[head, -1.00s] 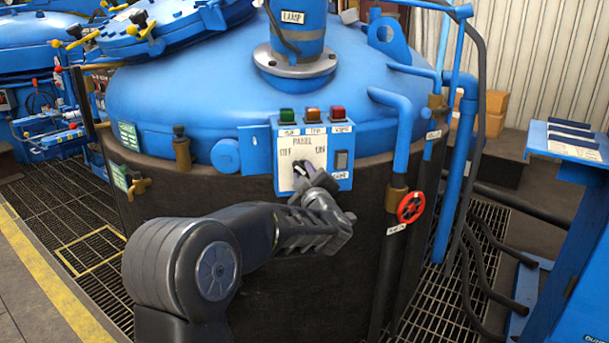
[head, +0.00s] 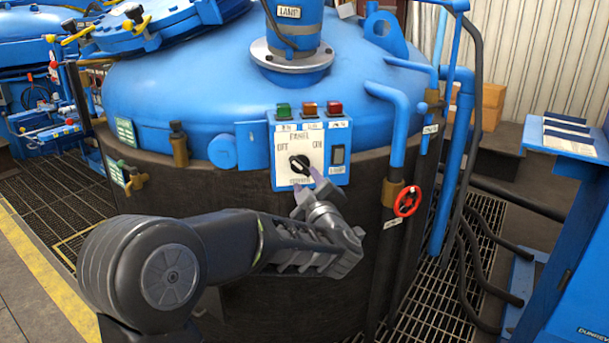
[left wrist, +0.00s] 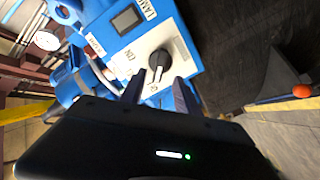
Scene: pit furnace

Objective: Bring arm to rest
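The blue control box (head: 281,178) is on the front of the big blue furnace vessel (head: 180,85). Its white plate has OFF and ON labels and a black rotary knob (head: 300,165); I cannot tell for sure where the knob points. My left gripper (head: 306,188) is just below and in front of the knob, apart from it. In the left wrist view the two fingers (left wrist: 159,93) are spread with nothing between them, and the knob (left wrist: 160,61) shows beyond their tips. My right gripper is not in view.
Green, orange and red buttons (head: 309,110) top the box, and a dark switch (head: 338,155) is at its right. A red valve wheel (head: 407,201) and blue pipes are to the right. A blue stand (head: 565,145) is at far right. Floor grating surrounds the vessel.

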